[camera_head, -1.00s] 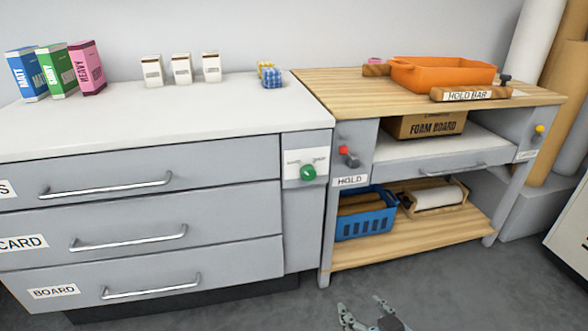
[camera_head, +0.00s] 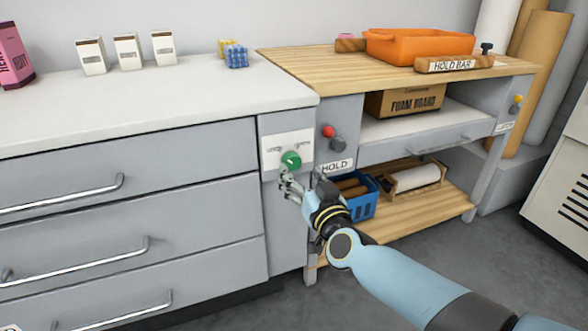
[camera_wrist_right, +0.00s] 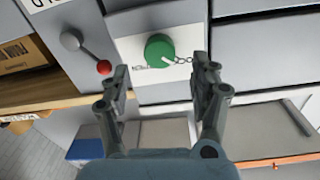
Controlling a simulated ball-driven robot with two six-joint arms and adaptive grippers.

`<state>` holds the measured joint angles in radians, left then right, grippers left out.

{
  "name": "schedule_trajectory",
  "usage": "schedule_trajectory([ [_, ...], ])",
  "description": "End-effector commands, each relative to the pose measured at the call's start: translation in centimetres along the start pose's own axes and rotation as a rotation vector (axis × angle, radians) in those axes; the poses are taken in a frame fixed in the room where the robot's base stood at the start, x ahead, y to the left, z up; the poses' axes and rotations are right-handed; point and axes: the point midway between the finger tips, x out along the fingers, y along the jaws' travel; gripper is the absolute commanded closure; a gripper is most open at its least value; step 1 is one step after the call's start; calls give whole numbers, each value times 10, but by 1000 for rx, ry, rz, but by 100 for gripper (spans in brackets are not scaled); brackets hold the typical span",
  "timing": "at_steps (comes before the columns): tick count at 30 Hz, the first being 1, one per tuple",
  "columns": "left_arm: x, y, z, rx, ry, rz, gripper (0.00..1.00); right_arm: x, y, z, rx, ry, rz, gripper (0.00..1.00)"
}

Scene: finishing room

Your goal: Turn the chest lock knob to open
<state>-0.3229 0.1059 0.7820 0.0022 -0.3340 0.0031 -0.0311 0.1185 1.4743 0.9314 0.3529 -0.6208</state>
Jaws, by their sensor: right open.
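The green lock knob (camera_head: 291,160) sits on a white plate (camera_head: 271,154) at the right end of the grey drawer chest (camera_head: 205,148). In the right wrist view the knob (camera_wrist_right: 158,48) is ahead between the fingers, with a pale mark near its lower right edge. Small plate lettering is too blurred to read. My right gripper (camera_head: 294,180) is just below and in front of the knob, open; in its wrist view the gripper (camera_wrist_right: 161,75) has its fingers spread on either side of the knob, apparently not touching it. My left gripper does not show.
Drawer handles (camera_head: 70,195) stick out at left.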

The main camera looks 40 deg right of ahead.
Motion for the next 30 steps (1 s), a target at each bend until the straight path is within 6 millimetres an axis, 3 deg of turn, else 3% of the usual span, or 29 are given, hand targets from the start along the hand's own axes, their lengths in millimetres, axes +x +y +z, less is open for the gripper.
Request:
schedule_trajectory([
  [3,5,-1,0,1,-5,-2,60,23,0,2,-1,-1,-1,38],
  [7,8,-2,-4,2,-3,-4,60,39,0,2,-1,-1,0,38],
  [19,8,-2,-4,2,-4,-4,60,47,0,1,-1,-2,-1,38],
  [30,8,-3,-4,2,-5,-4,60,47,0,1,-1,-2,-1,86],
])
